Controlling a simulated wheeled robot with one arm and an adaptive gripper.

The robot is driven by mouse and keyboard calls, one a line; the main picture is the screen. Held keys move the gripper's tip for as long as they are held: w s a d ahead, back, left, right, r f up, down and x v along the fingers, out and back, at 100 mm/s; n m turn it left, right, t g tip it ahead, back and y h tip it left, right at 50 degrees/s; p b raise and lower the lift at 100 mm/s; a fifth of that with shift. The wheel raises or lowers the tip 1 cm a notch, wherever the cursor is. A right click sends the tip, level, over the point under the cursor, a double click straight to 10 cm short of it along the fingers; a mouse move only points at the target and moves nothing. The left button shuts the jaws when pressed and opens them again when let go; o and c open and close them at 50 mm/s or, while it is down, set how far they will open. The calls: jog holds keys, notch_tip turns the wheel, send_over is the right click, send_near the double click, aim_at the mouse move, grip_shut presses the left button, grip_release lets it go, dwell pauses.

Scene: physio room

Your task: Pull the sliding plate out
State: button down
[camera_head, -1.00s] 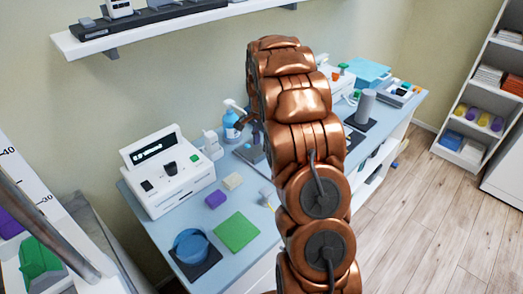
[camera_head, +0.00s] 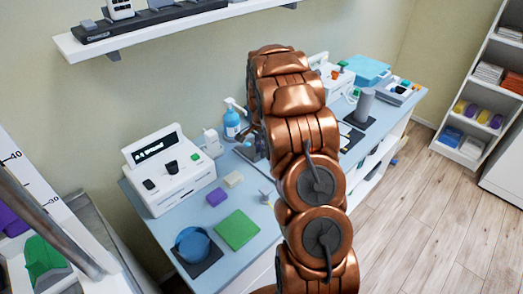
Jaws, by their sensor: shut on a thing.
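My bronze arm reaches over the blue-topped bench and covers much of its middle. A small dark part of my gripper (camera_head: 243,112) shows at the arm's left edge, beside the spray bottle. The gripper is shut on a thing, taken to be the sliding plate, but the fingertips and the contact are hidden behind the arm. A small grey-blue device (camera_head: 250,150) on the bench shows just left of the arm, partly covered. It seems to be the one with the sliding plate; how far the plate is out cannot be told.
On the bench left of the arm are a white display unit (camera_head: 170,168), a blue round dish (camera_head: 193,246), a green pad (camera_head: 237,229), a purple block (camera_head: 217,197) and a blue spray bottle (camera_head: 231,124). A wall shelf (camera_head: 150,29) hangs above. Floor at right is clear.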

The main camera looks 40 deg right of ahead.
dwell(0.6)
jog(key=s+b, duration=0.2)
jog(key=s, duration=0.2)
jog(key=s+d+b, duration=0.1)
jog(key=s+b, duration=0.1)
jog(key=s, duration=0.2)
jog(key=s+b, duration=0.2)
jog(key=s, duration=0.2)
jog(key=shift+s+d, duration=0.25)
jog(key=shift+d, duration=0.15)
jog(key=c, duration=1.2)
grip_release()
jog(key=shift+r, duration=0.1)
notch_tip(320, 180, up, 12)
